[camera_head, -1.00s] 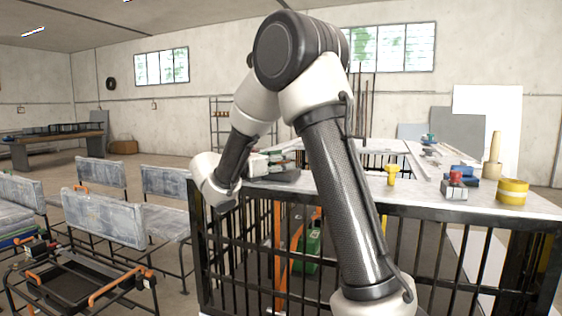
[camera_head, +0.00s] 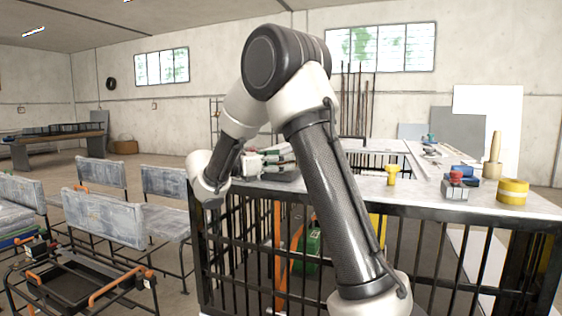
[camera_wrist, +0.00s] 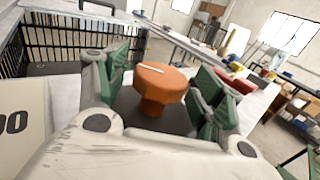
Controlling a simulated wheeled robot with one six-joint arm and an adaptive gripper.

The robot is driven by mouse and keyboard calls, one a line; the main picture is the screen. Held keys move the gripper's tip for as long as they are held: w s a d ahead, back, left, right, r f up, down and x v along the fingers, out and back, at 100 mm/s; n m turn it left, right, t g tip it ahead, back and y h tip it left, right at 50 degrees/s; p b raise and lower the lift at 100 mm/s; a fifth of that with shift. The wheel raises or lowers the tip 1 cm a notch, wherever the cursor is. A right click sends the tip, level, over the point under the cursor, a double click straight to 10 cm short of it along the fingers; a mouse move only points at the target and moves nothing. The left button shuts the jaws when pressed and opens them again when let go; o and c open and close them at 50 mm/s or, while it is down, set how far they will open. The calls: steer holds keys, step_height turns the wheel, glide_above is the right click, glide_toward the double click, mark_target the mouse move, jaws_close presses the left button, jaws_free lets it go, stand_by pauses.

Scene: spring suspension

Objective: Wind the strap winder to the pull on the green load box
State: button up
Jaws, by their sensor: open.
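An orange knob (camera_wrist: 162,85) with a white mark on top stands between the fingers of my gripper (camera_wrist: 165,80) in the wrist view; it looks like the winder's knob. The green-padded fingers are open on either side of it, and a gap shows on the right. I cannot tell whether the left finger touches it. In the head view my gripper (camera_head: 272,165) is over the near left corner of the table, and the knob is hidden there. A green box (camera_head: 313,243) is behind the black bars below the table, partly covered by my arm.
A pale panel with dark digits (camera_wrist: 18,125) is left of my gripper. On the table (camera_head: 420,198) are a yellow knob-like piece (camera_head: 392,174), a grey block with a red top (camera_head: 455,186) and a yellow roll (camera_head: 513,191). Chairs (camera_head: 105,215) stand to the left.

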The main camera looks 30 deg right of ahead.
steer(key=a, duration=1.1)
steer(key=shift+a, duration=0.4)
steer(key=shift+s, duration=0.1)
